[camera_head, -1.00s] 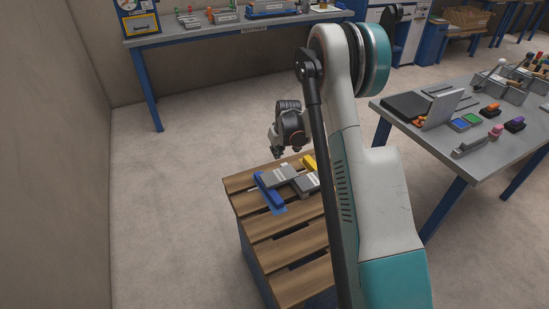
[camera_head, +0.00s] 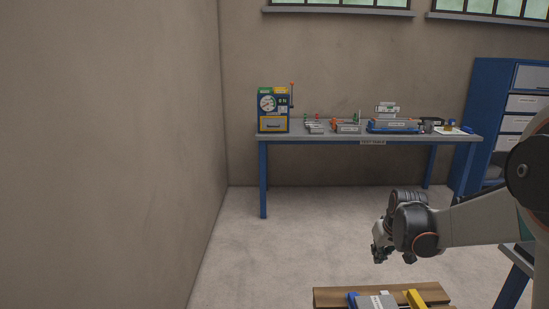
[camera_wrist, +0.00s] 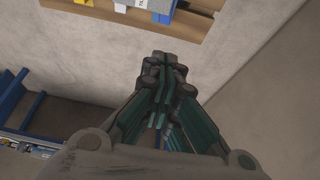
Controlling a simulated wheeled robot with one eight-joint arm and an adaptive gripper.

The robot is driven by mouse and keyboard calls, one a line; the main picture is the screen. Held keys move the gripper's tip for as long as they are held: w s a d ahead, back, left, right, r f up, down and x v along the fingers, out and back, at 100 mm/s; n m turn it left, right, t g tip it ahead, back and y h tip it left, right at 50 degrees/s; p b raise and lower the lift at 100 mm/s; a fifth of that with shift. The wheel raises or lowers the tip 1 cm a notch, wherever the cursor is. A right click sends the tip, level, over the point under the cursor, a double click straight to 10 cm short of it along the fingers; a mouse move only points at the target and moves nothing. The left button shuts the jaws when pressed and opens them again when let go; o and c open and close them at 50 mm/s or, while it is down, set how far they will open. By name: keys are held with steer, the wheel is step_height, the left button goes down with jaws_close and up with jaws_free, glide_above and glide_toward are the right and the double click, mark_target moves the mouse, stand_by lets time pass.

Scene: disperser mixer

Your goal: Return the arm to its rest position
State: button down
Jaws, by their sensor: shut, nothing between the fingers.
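My gripper (camera_head: 380,256) hangs at the lower right of the head view, with the arm reaching in from the right edge. It is above and beyond the wooden-topped stand, apart from it. In the wrist view the fingers (camera_wrist: 166,66) are closed together with nothing between them. Floor shows around the fingertips.
The slatted wooden top (camera_head: 330,297) holds grey, blue and yellow parts (camera_head: 414,299); its near part is cut off. A long bench (camera_head: 370,138) with a blue and yellow machine (camera_head: 273,110) stands at the back wall. A blue cabinet (camera_head: 496,100) is at right. Open floor lies between.

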steer(key=s+a+r+t, duration=0.1)
steer(key=s+a+r, duration=0.3)
steer(key=s+r, duration=0.3)
steer(key=s+a+r, duration=0.3)
steer(key=s+r, duration=0.1)
steer(key=s, duration=0.5)
steer(key=s+a, duration=0.2)
steer(key=s, duration=0.5)
steer(key=s+a+t, duration=0.1)
steer(key=s+a, duration=0.1)
steer(key=s, duration=0.6)
steer(key=shift+a+f+t, duration=0.25)
steer(key=shift+f+t, duration=0.05)
steer(key=shift+s, duration=0.1)
